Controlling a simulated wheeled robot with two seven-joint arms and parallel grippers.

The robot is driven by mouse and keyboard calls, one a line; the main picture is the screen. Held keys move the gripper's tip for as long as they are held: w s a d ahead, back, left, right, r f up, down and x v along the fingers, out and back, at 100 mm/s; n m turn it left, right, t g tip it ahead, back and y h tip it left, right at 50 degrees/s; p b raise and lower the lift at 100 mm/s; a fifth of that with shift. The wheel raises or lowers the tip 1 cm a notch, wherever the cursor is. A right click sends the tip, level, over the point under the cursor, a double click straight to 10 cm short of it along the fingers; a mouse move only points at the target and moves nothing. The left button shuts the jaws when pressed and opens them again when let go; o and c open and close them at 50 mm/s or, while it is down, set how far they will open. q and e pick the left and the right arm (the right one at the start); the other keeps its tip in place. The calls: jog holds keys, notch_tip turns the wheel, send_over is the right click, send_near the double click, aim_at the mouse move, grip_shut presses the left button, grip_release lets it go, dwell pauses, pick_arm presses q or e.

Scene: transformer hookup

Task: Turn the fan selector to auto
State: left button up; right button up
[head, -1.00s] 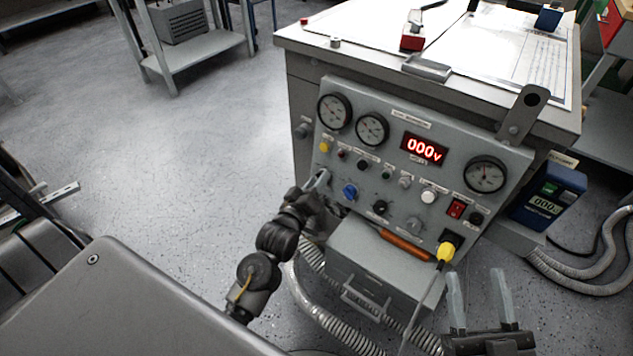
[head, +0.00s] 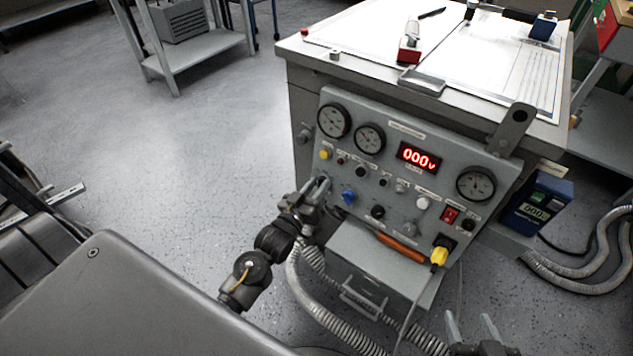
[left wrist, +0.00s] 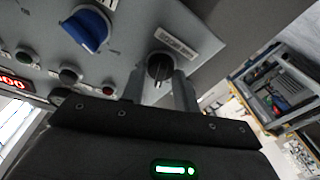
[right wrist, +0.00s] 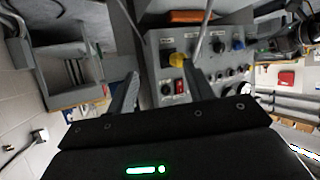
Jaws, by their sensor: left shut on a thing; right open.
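The grey control panel (head: 345,175) stands tilted on the front of the cabinet. In the left wrist view a black selector knob (left wrist: 159,66) with a label above it sits between the fingers of my left gripper (left wrist: 160,92), which is shut on it. I cannot read the label surely, nor see the knob's exact setting. In the head view my left gripper (head: 320,186) is at the panel's lower left, left of the blue knob (head: 348,197), and covers the black knob. My right gripper (head: 470,326) is open and empty, low in front of the panel.
An orange-handled tool (head: 401,247) lies above a grey box. Ribbed hoses (head: 325,305) run below.

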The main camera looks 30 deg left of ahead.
pick_arm(q)
jog(key=m+h+p, duration=0.1)
jog(key=m+p, duration=0.1)
jog(key=m, duration=0.2)
jog(key=shift+r, duration=0.1)
jog(key=shift+m+h, duration=0.3)
jog(key=shift+m, duration=0.2)
pick_arm(e)
jog(key=s+d+f+m+g+h, duration=0.2)
jog(key=s+d+f+g+h, duration=0.1)
jog(key=s+d+f+g, duration=0.3)
jog(key=shift+s+d+f, duration=0.2)
jog(key=shift+s+d, duration=0.25)
jog(key=shift+s, duration=0.2)
pick_arm(q)
jog(key=o, duration=1)
jog(key=shift+c, duration=0.2)
jog(key=s+a+p, duration=0.1)
jog(key=s, duration=0.9)
jog(key=shift+s+a+f, duration=0.3)
jog(key=shift+s+f, duration=0.05)
jog(key=shift+f, duration=0.1)
pick_arm(e)
jog(key=s+g, duration=0.1)
jog(key=s+d, duration=0.1)
jog(key=s+f+g+h, duration=0.1)
jog(key=shift+s+d+g, duration=0.1)
jog(key=shift+d+g, duration=0.2)
jog(key=shift+d, duration=0.1)
